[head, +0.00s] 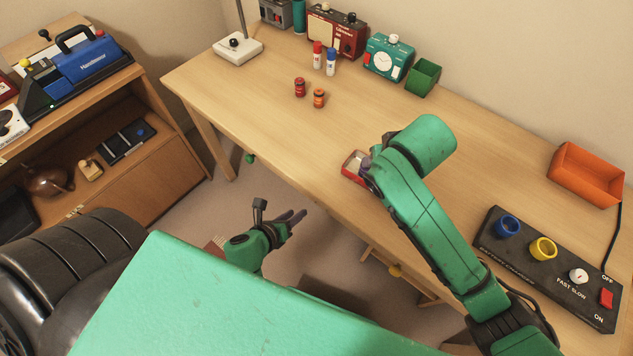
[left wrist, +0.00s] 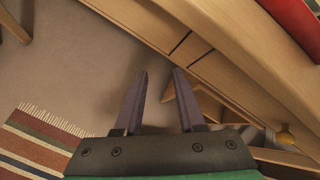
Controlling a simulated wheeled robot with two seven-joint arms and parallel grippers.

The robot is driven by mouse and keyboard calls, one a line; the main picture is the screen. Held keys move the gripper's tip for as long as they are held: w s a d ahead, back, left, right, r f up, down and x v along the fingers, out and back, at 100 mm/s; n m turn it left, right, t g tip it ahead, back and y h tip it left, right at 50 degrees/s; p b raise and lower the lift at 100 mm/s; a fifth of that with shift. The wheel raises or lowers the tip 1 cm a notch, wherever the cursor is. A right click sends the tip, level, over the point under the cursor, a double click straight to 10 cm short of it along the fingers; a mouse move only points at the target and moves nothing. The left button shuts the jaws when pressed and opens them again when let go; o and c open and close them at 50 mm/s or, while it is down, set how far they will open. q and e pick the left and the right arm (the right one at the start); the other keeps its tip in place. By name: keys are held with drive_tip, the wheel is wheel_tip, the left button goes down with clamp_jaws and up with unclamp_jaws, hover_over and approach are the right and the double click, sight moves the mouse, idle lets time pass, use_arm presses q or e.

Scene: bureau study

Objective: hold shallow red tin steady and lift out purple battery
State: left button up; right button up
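The shallow red tin (head: 351,168) sits at the desk's front edge, partly covered by my right arm; its pale inside shows a little. A red surface, which looks like the tin's side, shows at the top right of the left wrist view (left wrist: 300,22). My right gripper (head: 366,166) is at the tin's right side, mostly hidden behind its own wrist, so its fingers cannot be made out. I cannot pick out the purple battery. My left gripper (head: 296,217) is open and empty in front of the desk, apart from the tin; its spread fingers show in the left wrist view (left wrist: 162,76).
The desk's middle is clear. A striped rug (left wrist: 40,145) lies below.

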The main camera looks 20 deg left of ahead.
sight(348, 159)
use_arm(q)
drive_tip(key=w+d+r+m+t+h, duration=0.1)
drive_tip(key=d+r+m+t, duration=0.2)
drive_tip(key=r, duration=0.5)
drive_tip(key=w+d+r+m, duration=0.2)
drive_tip(key=r+m, duration=0.2)
drive_tip(key=r, duration=0.3)
drive_tip(key=x, duration=1.4)
drive_tip(key=shift+w+d, duration=0.2)
drive_tip(key=shift+d, duration=0.25)
drive_tip(key=shift+r, duration=0.1)
drive_tip(key=shift+c, duration=0.3)
clamp_jaws()
